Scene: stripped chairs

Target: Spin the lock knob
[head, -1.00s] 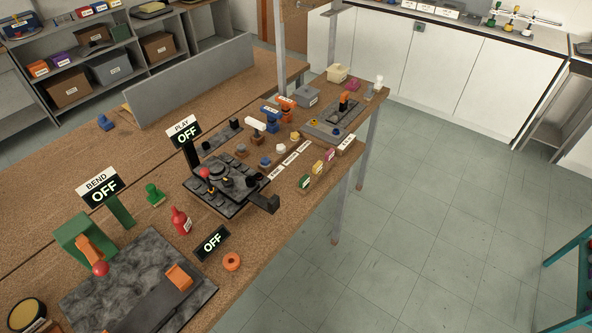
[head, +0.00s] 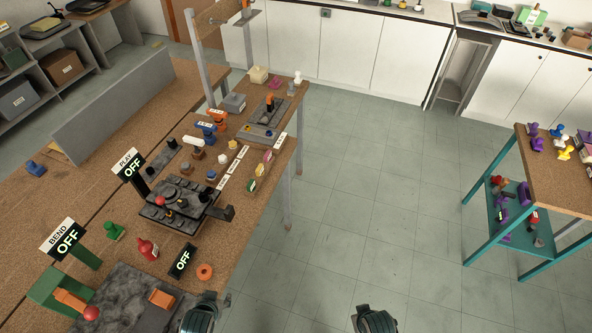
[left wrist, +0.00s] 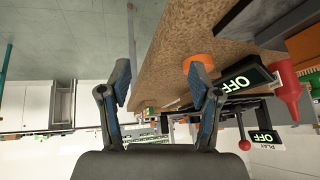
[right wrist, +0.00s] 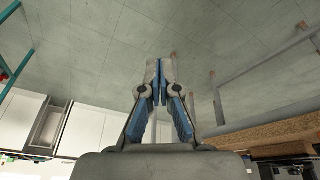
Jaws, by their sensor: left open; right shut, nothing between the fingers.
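No part is marked as the lock knob, and I cannot tell which one it is. A dark machine with black knobs and a red ball (head: 177,207) stands on the long brown workbench, beside the PLAY sign (head: 130,165), which reads OFF. My left gripper (head: 200,312) is at the bottom of the head view, by the bench's front edge. In the left wrist view its fingers (left wrist: 160,85) are apart and empty, with the bench edge beyond. My right gripper (head: 373,318) is over open floor, away from the bench. In the right wrist view its fingertips (right wrist: 160,72) meet with nothing between them.
A teal-legged table (head: 560,185) with purple and yellow items is at right. Tiled floor between is free.

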